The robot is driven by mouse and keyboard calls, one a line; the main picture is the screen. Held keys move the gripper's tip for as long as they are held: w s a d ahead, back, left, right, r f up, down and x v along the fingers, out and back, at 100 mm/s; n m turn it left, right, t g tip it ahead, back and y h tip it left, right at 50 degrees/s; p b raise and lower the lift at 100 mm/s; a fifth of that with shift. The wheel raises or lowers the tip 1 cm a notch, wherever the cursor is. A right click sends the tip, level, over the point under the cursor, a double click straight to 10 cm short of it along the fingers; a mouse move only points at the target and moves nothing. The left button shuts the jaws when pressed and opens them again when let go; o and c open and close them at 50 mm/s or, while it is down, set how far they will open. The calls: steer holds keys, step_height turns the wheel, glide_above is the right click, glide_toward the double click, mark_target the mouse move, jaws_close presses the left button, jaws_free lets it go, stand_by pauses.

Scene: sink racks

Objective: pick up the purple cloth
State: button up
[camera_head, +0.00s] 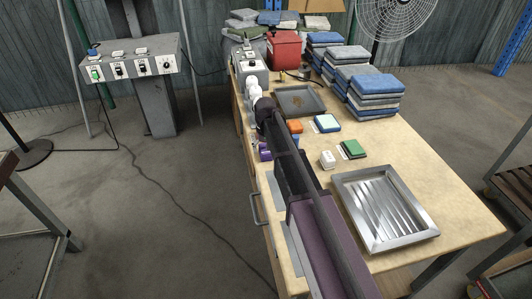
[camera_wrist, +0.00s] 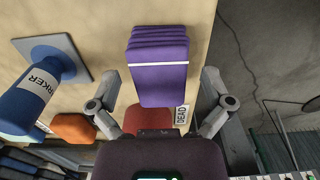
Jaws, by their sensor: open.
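The purple cloth (camera_wrist: 158,75) is a folded stack with a white stripe, lying on the table near its edge in the wrist view. In the head view only a small part of the purple cloth (camera_head: 264,154) shows, at the table's left edge beside my arm. My gripper (camera_wrist: 162,88) is open in the wrist view, with one grey finger on each side of the cloth. It appears empty, and I cannot tell whether either finger touches the cloth. In the head view my arm hides most of the gripper.
A blue marker-like object (camera_wrist: 45,82) on a square base stands left of the cloth in the wrist view. An orange cloth (camera_wrist: 72,128) lies nearby. In the head view, a metal tray (camera_head: 432,232), a dark tray (camera_head: 320,103) and blue-grey cloth stacks (camera_head: 378,98) occupy the table.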

steer(key=c, duration=1.1)
steer(key=shift+o, duration=0.2)
steer(key=shift+r, duration=0.2)
step_height(320, 180, up, 3)
steer(key=p, duration=0.3)
steer(key=shift+r+p, duration=0.1)
steer(key=shift+p, duration=0.2)
steer(key=s+a+r+p, duration=0.1)
steer(key=s+a, duration=0.3)
steer(key=s, duration=1.1)
steer(key=shift+s+r, duration=0.2)
steer(key=shift+s, duration=0.05)
